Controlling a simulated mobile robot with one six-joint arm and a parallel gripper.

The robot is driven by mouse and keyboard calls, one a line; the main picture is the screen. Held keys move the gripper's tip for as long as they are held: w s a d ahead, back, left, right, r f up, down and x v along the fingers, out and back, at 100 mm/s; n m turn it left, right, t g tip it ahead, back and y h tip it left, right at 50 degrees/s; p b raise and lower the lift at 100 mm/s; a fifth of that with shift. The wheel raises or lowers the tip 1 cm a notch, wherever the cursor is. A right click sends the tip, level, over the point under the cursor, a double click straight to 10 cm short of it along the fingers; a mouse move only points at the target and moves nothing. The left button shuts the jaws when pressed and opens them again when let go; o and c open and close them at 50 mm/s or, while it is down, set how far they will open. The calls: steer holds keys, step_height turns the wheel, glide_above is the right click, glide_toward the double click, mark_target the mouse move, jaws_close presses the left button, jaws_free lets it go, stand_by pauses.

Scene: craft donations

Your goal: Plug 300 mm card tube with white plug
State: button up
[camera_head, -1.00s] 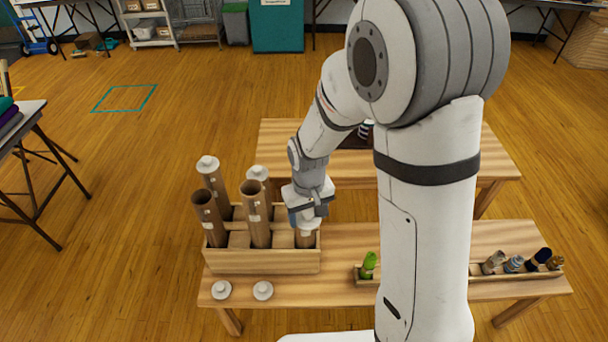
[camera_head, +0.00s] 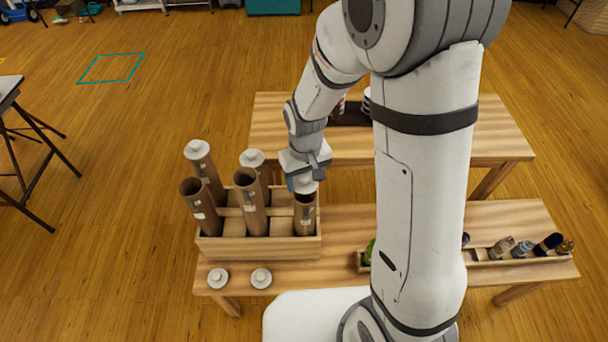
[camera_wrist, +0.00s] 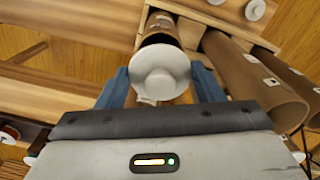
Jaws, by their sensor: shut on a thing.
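My gripper (camera_head: 306,181) is shut on a white plug (camera_wrist: 160,72), which shows between the blue fingers in the wrist view. The plug is over the short card tube (camera_head: 305,213) at the front right of the wooden rack (camera_head: 260,248). The tube's dark open mouth shows beyond the plug in the wrist view (camera_wrist: 160,39), and the plug looks apart from it. Two tall open tubes stand at the front left (camera_head: 202,208) and front middle (camera_head: 250,205). Two back tubes carry white plugs (camera_head: 197,149) (camera_head: 252,158). Tube labels are too small to read.
Two loose white plugs (camera_head: 218,278) (camera_head: 261,278) lie on the table in front of the rack. A low tray (camera_head: 490,257) with several small items is at the right, partly behind my arm. Another wooden table (camera_head: 270,125) stands behind.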

mark_target(305, 187)
steer(key=shift+f+b, duration=0.95)
steer(key=shift+f, duration=0.8)
steer(key=shift+s+f+b, duration=0.15)
steer(key=shift+f+b, duration=0.45)
steer(key=shift+b, duration=0.05)
steer(key=o, duration=0.7)
steer(key=shift+c, duration=0.2)
steer(key=shift+r, duration=0.1)
steer(key=shift+r+p, duration=4.05)
steer(key=shift+r, duration=1.45)
